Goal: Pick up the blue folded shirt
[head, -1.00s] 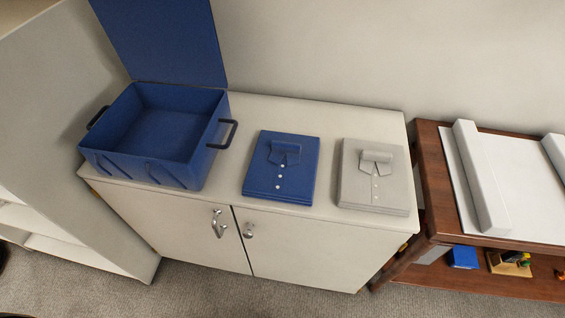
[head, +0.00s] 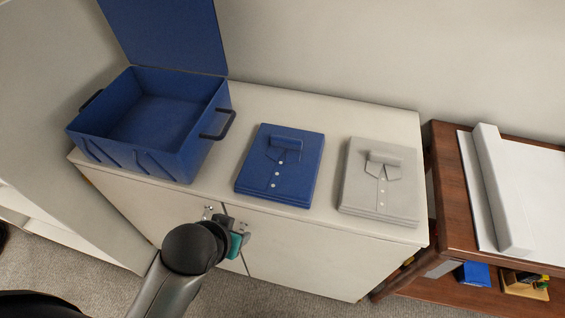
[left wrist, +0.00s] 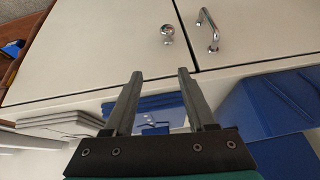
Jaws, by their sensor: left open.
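The blue folded shirt (head: 256,182) lies flat on the white cabinet top, between the blue case and a light grey folded shirt. It has a collar and pale buttons. In the left wrist view, the blue shirt (left wrist: 155,104) shows partly between and behind the fingers. My left gripper (head: 229,222) is in front of the cabinet's front edge, nearer to me than the shirt and apart from it. In the left wrist view its two fingers (left wrist: 159,73) are spread with nothing between them. My right gripper is not in view.
The open blue case (head: 150,115) stands left of the shirt, its lid up and a black handle facing the shirt. The grey folded shirt (head: 365,203) lies to the right. Cabinet top (head: 330,130) is bare behind the shirts. A brown wooden table (head: 445,200) stands at right.

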